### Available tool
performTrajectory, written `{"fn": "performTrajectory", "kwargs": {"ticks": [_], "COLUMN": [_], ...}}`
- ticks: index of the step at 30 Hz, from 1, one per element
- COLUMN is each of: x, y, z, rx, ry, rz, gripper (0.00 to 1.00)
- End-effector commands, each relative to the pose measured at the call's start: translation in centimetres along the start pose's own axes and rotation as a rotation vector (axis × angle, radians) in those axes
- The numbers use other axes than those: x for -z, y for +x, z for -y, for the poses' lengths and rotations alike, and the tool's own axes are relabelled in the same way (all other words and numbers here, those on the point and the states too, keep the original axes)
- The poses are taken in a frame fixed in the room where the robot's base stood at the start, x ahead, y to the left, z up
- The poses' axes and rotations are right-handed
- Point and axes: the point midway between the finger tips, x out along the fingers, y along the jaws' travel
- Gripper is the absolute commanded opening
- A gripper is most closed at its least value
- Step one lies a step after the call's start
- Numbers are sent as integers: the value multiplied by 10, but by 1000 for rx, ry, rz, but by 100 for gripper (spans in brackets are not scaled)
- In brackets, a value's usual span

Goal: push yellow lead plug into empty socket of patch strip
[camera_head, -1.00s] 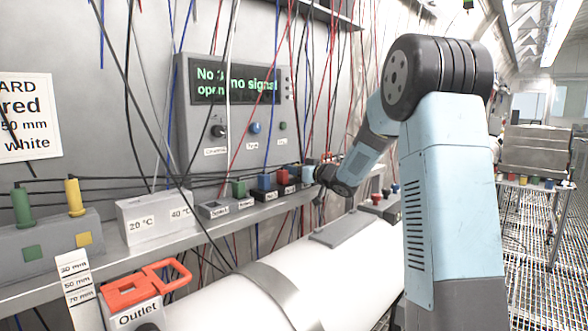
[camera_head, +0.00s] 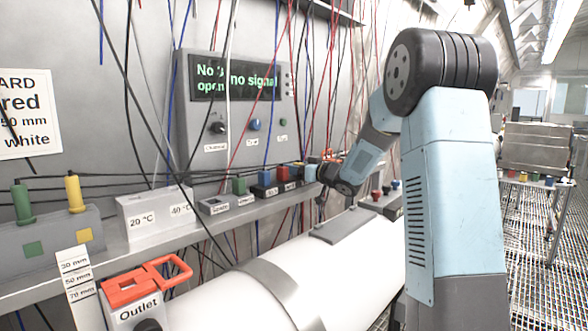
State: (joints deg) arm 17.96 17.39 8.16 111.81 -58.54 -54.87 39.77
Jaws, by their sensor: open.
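The patch strip looks to be the row of blocks on the wall ledge, with a grey block (camera_head: 214,206) at its near end. Green (camera_head: 239,186), blue (camera_head: 264,180) and red (camera_head: 283,174) plugs stand in the blocks beyond it. A small yellow patch (camera_head: 298,166) shows just past the red one; I cannot tell whether it is the lead plug. My gripper (camera_head: 318,188) is open at the far end of this row, small and dark. Its fingertips and anything between them are hard to make out. The empty socket cannot be singled out.
A grey holder (camera_head: 50,251) at left carries a green post (camera_head: 21,203) and a yellow post (camera_head: 75,193). A white 20/40 °C block (camera_head: 155,213) stands beside it. A white pipe (camera_head: 300,262) runs below the ledge. Loose cables hang before the display box (camera_head: 235,105).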

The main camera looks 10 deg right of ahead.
Motion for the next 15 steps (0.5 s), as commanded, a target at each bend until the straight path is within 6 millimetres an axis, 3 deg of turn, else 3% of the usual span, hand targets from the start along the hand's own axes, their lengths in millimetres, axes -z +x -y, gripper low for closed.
{"fn": "performTrajectory", "kwargs": {"ticks": [9,15], "x": [-1,-1], "y": [-47,-63], "z": [0,0], "rx": [-1,0], "ry": [0,0], "rz": [1,0], "gripper": [61,61]}}
